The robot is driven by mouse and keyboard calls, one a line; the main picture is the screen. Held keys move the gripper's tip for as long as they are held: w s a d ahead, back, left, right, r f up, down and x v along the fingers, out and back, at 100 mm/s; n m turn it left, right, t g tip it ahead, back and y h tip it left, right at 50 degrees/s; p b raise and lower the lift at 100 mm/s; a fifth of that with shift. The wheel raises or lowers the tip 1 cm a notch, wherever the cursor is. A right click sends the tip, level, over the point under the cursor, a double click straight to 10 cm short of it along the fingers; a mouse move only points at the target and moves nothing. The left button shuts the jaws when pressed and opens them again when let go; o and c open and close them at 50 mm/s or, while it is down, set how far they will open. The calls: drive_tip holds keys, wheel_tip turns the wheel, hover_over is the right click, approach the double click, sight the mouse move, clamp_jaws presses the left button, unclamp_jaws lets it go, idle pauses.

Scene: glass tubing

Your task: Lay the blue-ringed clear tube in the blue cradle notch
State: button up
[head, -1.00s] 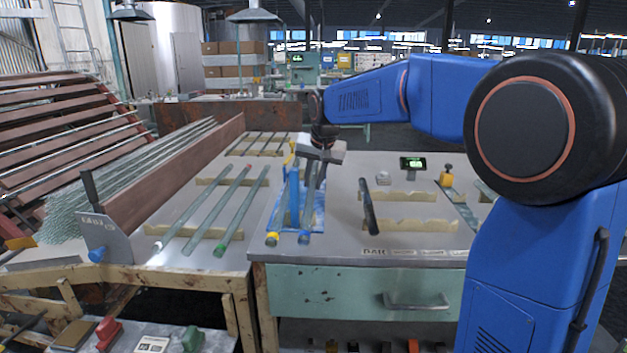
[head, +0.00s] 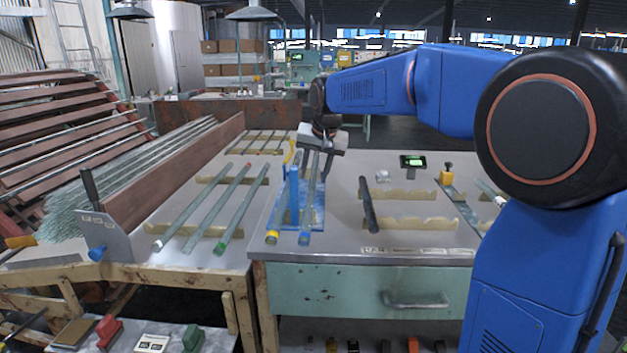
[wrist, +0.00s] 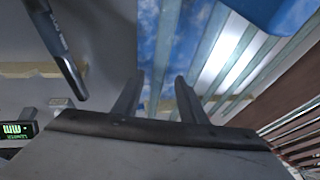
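The blue cradle (head: 293,197) stands on a blue-marked base at the left of the bench with the drawer. The blue-ringed clear tube (head: 304,238) lies lengthwise along the cradle's right side, its blue-ringed end toward me. I cannot tell whether it rests in the notch. A yellow-ended tube (head: 272,237) lies to its left. My gripper (head: 316,156) is above the far part of the tube. In the wrist view its two fingers (wrist: 154,80) are spread with a gap, above pale tubes and the blue base; no tube is visibly clamped. The gripper body hides the tube's far end.
Several tubes (head: 203,211) lie on wooden racks to the left. A dark rod (head: 368,205) rests on notched wooden racks (head: 410,223) to the right. A small green-lit display (head: 413,161) and a yellow-topped device (head: 446,176) stand behind them. A brown beam borders the left table.

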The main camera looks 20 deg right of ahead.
drive_tip(key=v, duration=1)
drive_tip(key=s+d+f+n, duration=0.1)
drive_tip(key=s+d+f, duration=0.1)
drive_tip(key=s+f, duration=0.5)
drive_tip(key=s+d+f+n, duration=0.1)
drive_tip(key=s+f, duration=0.7)
drive_tip(key=s, duration=1)
drive_tip(key=s+d+f+n, duration=0.2)
drive_tip(key=s+f, duration=0.6)
drive_tip(key=s, duration=0.5)
drive_tip(key=shift+d+f+h, duration=0.25)
drive_tip(key=shift+d+h, duration=0.05)
drive_tip(key=shift+d, duration=0.4)
